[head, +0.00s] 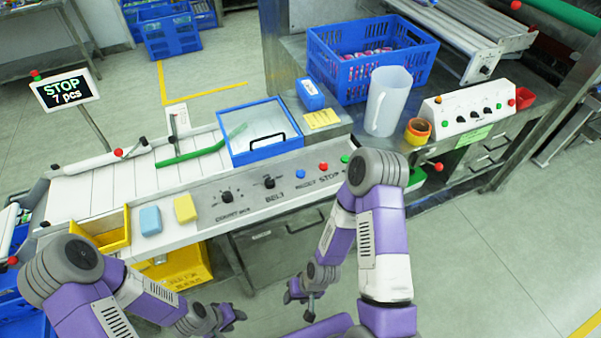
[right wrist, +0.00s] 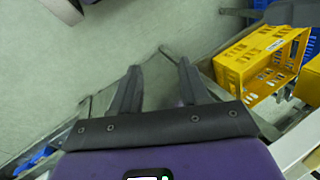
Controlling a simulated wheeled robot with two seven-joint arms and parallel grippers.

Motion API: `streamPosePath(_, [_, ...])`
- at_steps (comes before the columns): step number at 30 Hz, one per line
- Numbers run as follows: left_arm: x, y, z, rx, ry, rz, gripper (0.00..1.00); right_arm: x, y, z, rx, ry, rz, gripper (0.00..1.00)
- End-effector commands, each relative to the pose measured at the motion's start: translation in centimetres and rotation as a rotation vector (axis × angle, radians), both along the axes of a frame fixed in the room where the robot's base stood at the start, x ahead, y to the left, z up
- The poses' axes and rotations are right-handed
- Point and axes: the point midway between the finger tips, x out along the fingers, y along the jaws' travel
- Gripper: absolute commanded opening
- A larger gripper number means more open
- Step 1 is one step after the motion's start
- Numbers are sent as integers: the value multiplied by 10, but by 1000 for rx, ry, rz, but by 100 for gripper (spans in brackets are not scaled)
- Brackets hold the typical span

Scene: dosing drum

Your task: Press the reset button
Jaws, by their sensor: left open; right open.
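The blue button (head: 300,175) is on the sloped front panel (head: 240,203), above a label that seems to read RESET. A red button (head: 323,167) sits to its right, above the label STOP, and a green button (head: 345,159) is beyond that. My right gripper (head: 300,299) is open and empty, well below the panel and in front of it; its two fingers also show apart in the right wrist view (right wrist: 160,75). My left gripper (head: 232,318) is open and empty, low in front of the machine. Neither gripper touches the panel.
Two knobs (head: 268,182) sit left of the buttons. A display (head: 65,88) reads "STOP 7 pcs". A blue-framed bin (head: 233,152), a white jug (head: 388,100) and a blue crate (head: 320,52) stand behind. A yellow crate (right wrist: 236,72) is below the machine. Floor in front is clear.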

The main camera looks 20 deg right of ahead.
Motion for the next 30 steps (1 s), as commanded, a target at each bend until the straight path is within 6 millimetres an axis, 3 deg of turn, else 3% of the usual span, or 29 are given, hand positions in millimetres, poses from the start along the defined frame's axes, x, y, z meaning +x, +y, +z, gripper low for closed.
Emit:
streamPosePath(1, [0,0,0,0,0,0,43,0,0,0,0,0,0,37])
streamPosePath(9, [0,0,0,0,0,0,43,0,0,0,0,0,0,0])
streamPosePath(30, [0,0,0,0,0,0,43,0,0,0,0,0,0,0])
